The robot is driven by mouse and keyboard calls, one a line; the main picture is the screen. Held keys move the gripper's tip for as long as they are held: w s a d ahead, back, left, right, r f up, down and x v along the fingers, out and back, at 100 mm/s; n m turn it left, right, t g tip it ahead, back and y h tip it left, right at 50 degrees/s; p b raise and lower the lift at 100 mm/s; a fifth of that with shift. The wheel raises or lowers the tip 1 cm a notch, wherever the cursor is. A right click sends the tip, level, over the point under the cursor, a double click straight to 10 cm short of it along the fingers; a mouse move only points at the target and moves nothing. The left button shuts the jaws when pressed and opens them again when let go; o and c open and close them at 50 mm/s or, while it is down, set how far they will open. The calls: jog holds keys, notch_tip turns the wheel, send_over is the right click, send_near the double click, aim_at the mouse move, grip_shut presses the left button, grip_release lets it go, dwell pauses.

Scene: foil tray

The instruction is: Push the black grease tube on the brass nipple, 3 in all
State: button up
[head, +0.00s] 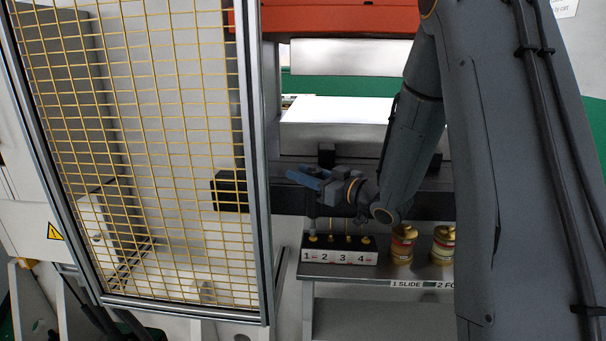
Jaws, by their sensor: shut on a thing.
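A white block (338,257) with the numbers 1 to 4 on its front stands on the grey bench, with small brass nipples along its dark top. My gripper (308,181), with blue-grey fingers, is above the block's left end. It is shut on the black grease tube (311,212), which hangs about upright below the fingers. The tube's lower end is at the brass nipple (312,238) by number 1. I cannot tell whether they touch. Another brass nipple (348,239) by number 3 stands free.
Two brass-coloured tins (402,246) (443,246) stand right of the block, behind labels on the bench edge (420,284). A yellow mesh guard (130,150) with a metal post closes off the left. A press with a bright plate (335,111) stands behind.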

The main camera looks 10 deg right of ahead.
jog(key=shift+f+b, duration=0.3)
jog(key=shift+f, duration=0.3)
jog(key=shift+r, duration=0.1)
dwell(0.5)
notch_tip(320, 180, up, 5)
jog(key=p, duration=0.3)
jog(key=shift+p, duration=0.3)
dwell(0.5)
